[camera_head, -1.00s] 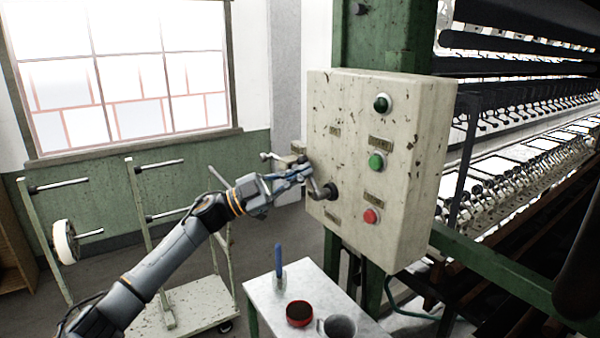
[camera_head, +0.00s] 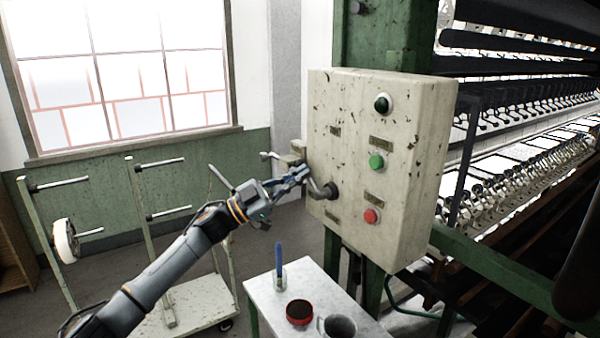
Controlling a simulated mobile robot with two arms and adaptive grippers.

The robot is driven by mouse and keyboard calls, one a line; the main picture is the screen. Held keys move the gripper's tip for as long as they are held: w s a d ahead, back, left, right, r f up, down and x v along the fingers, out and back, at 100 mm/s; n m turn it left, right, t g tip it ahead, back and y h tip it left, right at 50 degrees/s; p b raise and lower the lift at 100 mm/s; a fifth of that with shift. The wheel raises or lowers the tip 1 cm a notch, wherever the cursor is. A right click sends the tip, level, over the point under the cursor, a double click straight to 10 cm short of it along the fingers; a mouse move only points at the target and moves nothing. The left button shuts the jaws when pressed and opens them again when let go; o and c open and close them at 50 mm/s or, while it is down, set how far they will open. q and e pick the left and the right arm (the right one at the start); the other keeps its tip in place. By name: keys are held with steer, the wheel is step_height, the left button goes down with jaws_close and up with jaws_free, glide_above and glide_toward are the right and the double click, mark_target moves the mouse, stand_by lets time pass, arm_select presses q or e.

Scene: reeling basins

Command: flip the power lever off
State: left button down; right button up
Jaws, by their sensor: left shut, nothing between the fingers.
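The power lever (camera_head: 329,190) is a dark metal handle on a round hub, low on the left of the front of the worn cream control box (camera_head: 350,150). Its arm runs from the hub up and to the left toward the box's left edge. My left gripper (camera_head: 303,174) is shut and empty, its fingertips close to the lever's outer end at that edge. I cannot tell whether they touch it. My right gripper is not in view.
The box also carries a dark lamp (camera_head: 382,103), a green button (camera_head: 376,162) and a red button (camera_head: 371,216). Below stands a small white table (camera_head: 262,298) with a red bowl (camera_head: 299,312) and a mug (camera_head: 338,327). The reeling machine (camera_head: 530,140) fills the right.

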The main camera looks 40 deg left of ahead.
arm_select(q)
steer(key=f+n+t+y, duration=0.1)
steer(key=n, duration=0.1)
steer(key=n+t+y, duration=0.1)
steer(key=n, duration=0.2)
steer(key=a+f+n+t+y+p, duration=0.1)
steer(key=n+y, duration=0.1)
steer(key=n, duration=0.1)
steer(key=shift+w+f+t, duration=0.25)
steer(key=shift+f+t, duration=0.05)
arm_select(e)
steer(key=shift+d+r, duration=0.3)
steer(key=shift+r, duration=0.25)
arm_select(q)
steer(key=shift+f, duration=0.1)
step_height(320, 180, up, 5)
steer(key=p, duration=0.4)
steer(key=b+v, duration=0.5)
steer(key=v, duration=0.6)
steer(key=shift+d+f+b, duration=0.3)
steer(key=shift+b, duration=0.1)
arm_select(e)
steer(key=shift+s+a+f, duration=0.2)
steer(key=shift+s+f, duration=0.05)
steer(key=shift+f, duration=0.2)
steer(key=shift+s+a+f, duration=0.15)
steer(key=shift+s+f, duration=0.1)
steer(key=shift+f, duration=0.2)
